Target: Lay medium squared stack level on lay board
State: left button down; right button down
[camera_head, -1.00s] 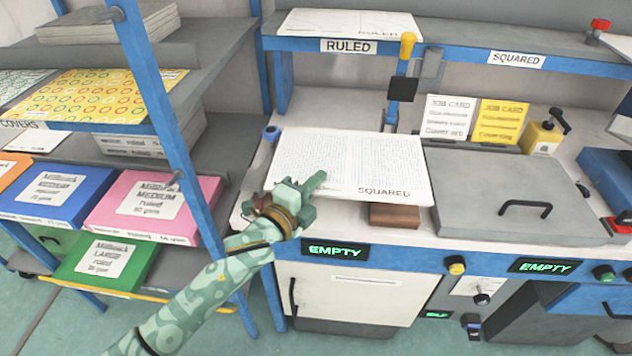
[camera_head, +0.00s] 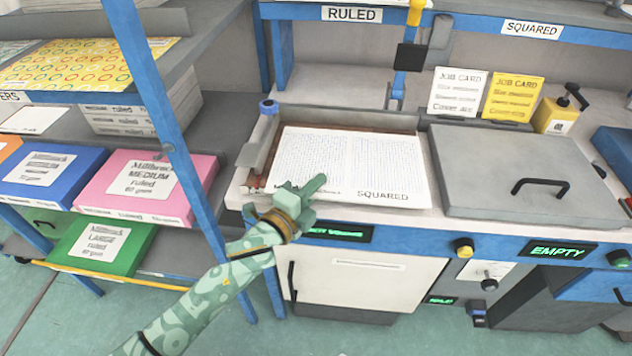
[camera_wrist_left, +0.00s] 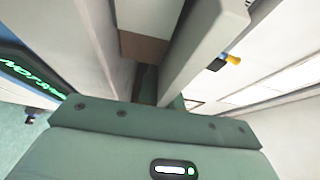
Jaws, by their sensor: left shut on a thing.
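The squared stack (camera_head: 372,165), a white pad of ruled-looking sheets with SQUARED on its front margin, lies over the brown lay board (camera_head: 345,128) in the head view. Brown shows behind it and at its left side. Its front right corner reaches the bench's front edge; whether it rests fully on the board I cannot tell. My left gripper (camera_head: 311,187) is shut on the stack's front edge, left of the word. In the left wrist view the pale stack (camera_wrist_left: 203,45) runs between the fingers, beside a brown surface (camera_wrist_left: 142,50). My right gripper is not in view.
A grey fence (camera_head: 262,140) borders the board on the left and back. A grey lid (camera_head: 510,165) with a black handle stands close at the right. Job cards (camera_head: 457,93) stand behind. A blue shelf post (camera_head: 160,100) rises left of my arm.

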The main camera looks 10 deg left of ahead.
pick_arm(q)
jog(key=shift+r, duration=0.1)
jog(key=c, duration=1.5)
grip_release()
